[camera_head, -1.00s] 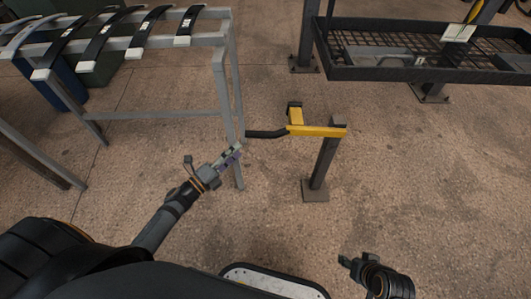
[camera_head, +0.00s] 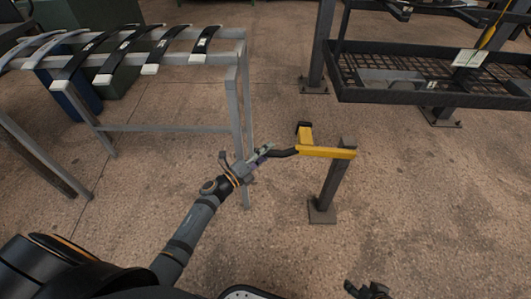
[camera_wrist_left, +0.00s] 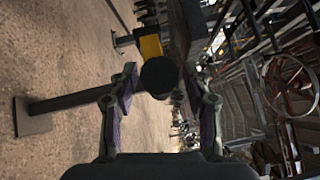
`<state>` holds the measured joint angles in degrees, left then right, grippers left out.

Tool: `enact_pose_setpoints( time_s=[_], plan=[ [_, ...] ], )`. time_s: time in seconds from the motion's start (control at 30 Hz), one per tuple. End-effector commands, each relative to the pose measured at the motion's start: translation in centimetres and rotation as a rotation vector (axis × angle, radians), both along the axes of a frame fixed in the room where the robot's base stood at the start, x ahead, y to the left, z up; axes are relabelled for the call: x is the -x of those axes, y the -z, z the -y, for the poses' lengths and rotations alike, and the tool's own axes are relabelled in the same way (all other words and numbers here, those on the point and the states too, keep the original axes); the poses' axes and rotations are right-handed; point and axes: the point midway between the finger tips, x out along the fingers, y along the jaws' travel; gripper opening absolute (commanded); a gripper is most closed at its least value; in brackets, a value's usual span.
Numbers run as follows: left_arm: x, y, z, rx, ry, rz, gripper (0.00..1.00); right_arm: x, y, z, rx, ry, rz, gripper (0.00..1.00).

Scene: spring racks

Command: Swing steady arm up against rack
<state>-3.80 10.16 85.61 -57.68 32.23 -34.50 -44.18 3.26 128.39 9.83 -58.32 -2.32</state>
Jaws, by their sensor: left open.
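The steady arm is a yellow bar (camera_head: 326,152) on a dark post (camera_head: 330,182), with a black handle (camera_head: 284,153) sticking out to the left. My left gripper (camera_head: 265,153) is at the free end of this handle in the head view. In the left wrist view my left gripper (camera_wrist_left: 162,95) is open, and the round black handle end (camera_wrist_left: 158,76) shows between its two fingers. I cannot tell whether the fingers touch it. My right gripper (camera_head: 365,290) is low at the bottom edge, partly cut off and away from the arm.
A grey metal rack (camera_head: 170,128) with several black and grey leaf springs (camera_head: 120,52) stands at the left, its leg close to my left gripper. A black mesh shelf (camera_head: 430,97) stands at the upper right. The floor at the lower right is clear.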

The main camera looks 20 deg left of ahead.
Motion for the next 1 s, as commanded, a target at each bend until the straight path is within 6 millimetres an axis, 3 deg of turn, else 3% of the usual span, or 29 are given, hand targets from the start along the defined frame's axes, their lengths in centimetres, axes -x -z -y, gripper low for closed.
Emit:
enact_pose_setpoints(
  time_s=[0.1, 0.47, 1.0],
  plan=[
    [0.03, 0.0, -0.01, 0.0, 0.0, 0.0, 0.49, 0.02, 0.01, 0.0, 0.0, 0.0, 0.0, 0.4],
    [0.05, 0.01, -0.04, 0.0, 0.0, 0.0, 0.0, 0.03, 0.03, 0.01, 0.001, 0.0, -0.001, 0.4],
    [0.03, -0.65, -0.09, -0.011, 0.0, -0.003, 0.0, 0.13, -0.89, 0.15, 0.01, -0.002, -0.032, 0.4]
  ],
)
